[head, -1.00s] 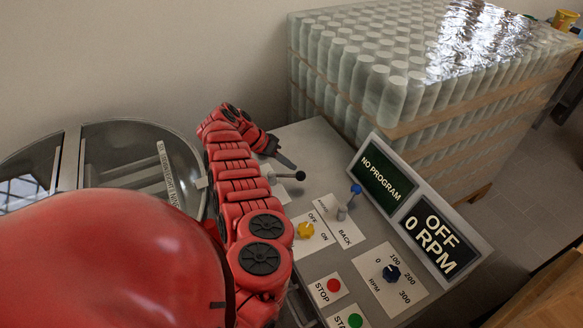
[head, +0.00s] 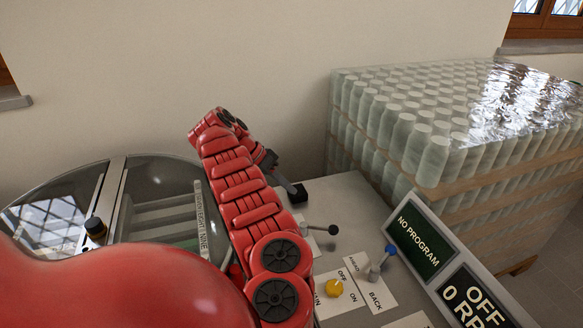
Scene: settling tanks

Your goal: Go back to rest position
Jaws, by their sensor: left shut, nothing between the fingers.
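My left arm comes in from the left and reaches over the control panel (head: 350,207). My left gripper (head: 297,194) is at its far end, above the back left part of the panel, shut with nothing in it. It is apart from the black-knobbed lever (head: 333,230), which stands nearer to me. My right gripper is outside the view.
A round tank with a clear lid (head: 150,173) stands at the left, partly behind my arm. The panel carries a blue-knobbed lever (head: 389,249), a yellow knob (head: 335,288) and a NO PROGRAM display (head: 418,241). Wrapped bottles (head: 430,150) stand at the back right.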

